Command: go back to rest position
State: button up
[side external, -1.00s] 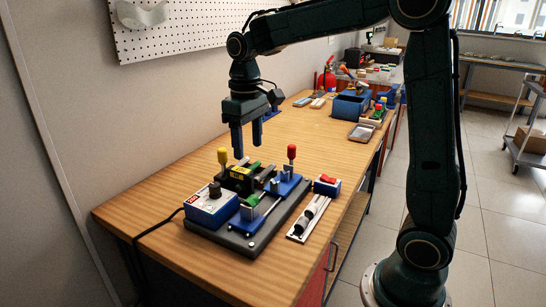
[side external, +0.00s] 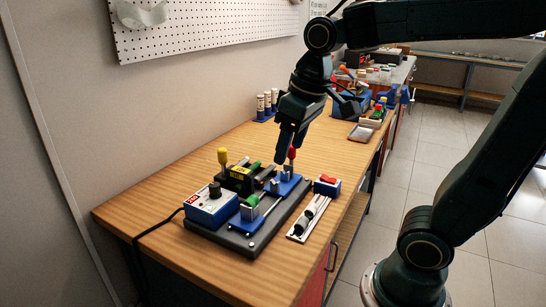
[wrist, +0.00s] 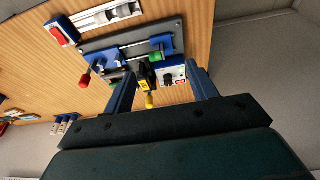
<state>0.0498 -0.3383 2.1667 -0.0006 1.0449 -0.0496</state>
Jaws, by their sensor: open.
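My gripper (side external: 290,150) hangs tilted in the air over the back of the machine on the bench, open and with nothing between its fingers. In the wrist view its two blue fingers (wrist: 162,82) stand wide apart, with the machine beyond them. The machine (side external: 262,238) has a dark base plate, blue blocks, a control box (side external: 210,206) with a black knob, a yellow-knobbed lever (side external: 223,157) and a red-knobbed lever (side external: 292,153). In the side view the fingers overlap the red knob; I cannot tell the gap in depth.
A tray with dark cylindrical parts (side external: 308,219) and a red switch on a blue box (side external: 327,187) lie right of the machine. Several white tubes (side external: 267,103) stand by the wall. A blue bin (side external: 350,104) is at the back. The front left of the wooden bench (side external: 140,205) is clear.

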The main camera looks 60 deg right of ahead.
jog(key=s+a+f+t, duration=0.1)
jog(key=s+f+t, duration=0.1)
jog(key=s, duration=0.7)
jog(key=shift+a+f+t, duration=0.15)
jog(key=shift+f+t, duration=0.15)
jog(key=shift+f, duration=0.05)
